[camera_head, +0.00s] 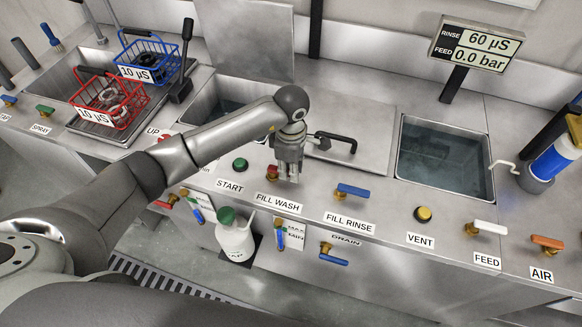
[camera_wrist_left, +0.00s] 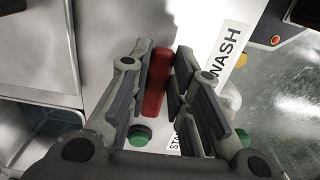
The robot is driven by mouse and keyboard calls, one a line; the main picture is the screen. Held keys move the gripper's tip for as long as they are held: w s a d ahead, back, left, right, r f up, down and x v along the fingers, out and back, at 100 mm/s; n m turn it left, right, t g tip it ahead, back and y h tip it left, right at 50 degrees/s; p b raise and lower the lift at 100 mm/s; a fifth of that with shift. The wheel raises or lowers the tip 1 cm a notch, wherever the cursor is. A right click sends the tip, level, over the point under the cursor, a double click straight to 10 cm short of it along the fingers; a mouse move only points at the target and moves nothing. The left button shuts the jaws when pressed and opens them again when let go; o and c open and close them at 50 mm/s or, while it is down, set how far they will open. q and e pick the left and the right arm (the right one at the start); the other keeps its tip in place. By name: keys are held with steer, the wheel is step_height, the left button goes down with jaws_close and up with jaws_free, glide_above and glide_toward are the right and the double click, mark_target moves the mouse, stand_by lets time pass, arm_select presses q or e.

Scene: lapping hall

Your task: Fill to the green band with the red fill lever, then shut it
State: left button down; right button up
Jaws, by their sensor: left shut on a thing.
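My left gripper (camera_head: 289,178) reaches over the counter just above the FILL WASH label (camera_head: 279,203). It is closed on the red fill lever (camera_wrist_left: 157,82), which stands between the fingers in the left wrist view. In the head view the fingers hide most of the lever; only a bit of red (camera_head: 272,171) shows. My right gripper is not in view.
The wash tank (camera_head: 202,105) is partly hidden by my arm. The blue FILL RINSE lever (camera_head: 353,191), yellow VENT knob (camera_head: 423,214) and green START button (camera_head: 240,165) are close by. The display (camera_head: 476,45) reads RINSE 60 µS, FEED 0.0 bar. Red (camera_head: 112,100) and blue baskets (camera_head: 150,60) stand left.

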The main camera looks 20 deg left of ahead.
arm_select(q)
steer(key=shift+w+f+n+b, duration=0.2)
steer(key=shift+w+n+b, duration=0.2)
steer(key=shift+n+b, duration=0.45)
steer(key=shift+w+a+r+n+b, duration=0.15)
steer(key=shift+w+n+b, duration=0.25)
steer(key=shift+n+b, duration=0.55)
steer(key=c, duration=1.3)
jaws_free()
step_height(320, 180, up, 12)
steer(key=shift+r, duration=0.1)
